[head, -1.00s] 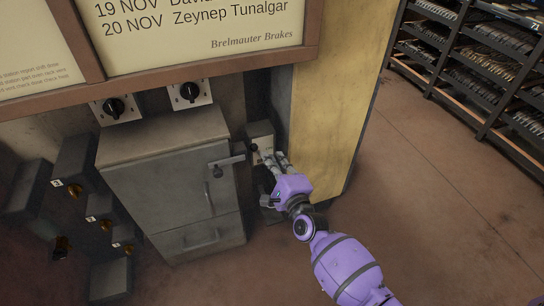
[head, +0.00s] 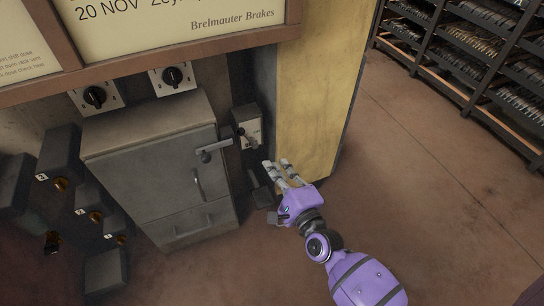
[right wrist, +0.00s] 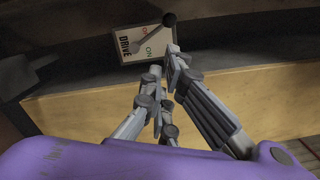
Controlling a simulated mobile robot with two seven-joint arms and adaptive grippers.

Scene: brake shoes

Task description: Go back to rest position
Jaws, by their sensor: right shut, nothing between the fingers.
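My right gripper (head: 281,172), purple with grey fingers, is in front of the yellow panel's lower left edge in the head view. Its fingers point up toward the wall and are shut with nothing between them. A small grey drive switch box (head: 248,127) sits on the wall just above and left of the fingertips, apart from them in the head view. In the right wrist view the box (right wrist: 135,43) reads "DRIVE" and "ON", and a lever with a dark round knob (right wrist: 169,19) crosses it. My left gripper is not in view.
A grey cabinet (head: 150,160) with a handle stands left of the gripper. Two rotary switches (head: 95,97) are above it. Several dark boxes (head: 60,150) are at the far left. A yellow panel (head: 315,90) is behind the gripper. Racks (head: 470,60) stand far right; the floor (head: 430,190) between is clear.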

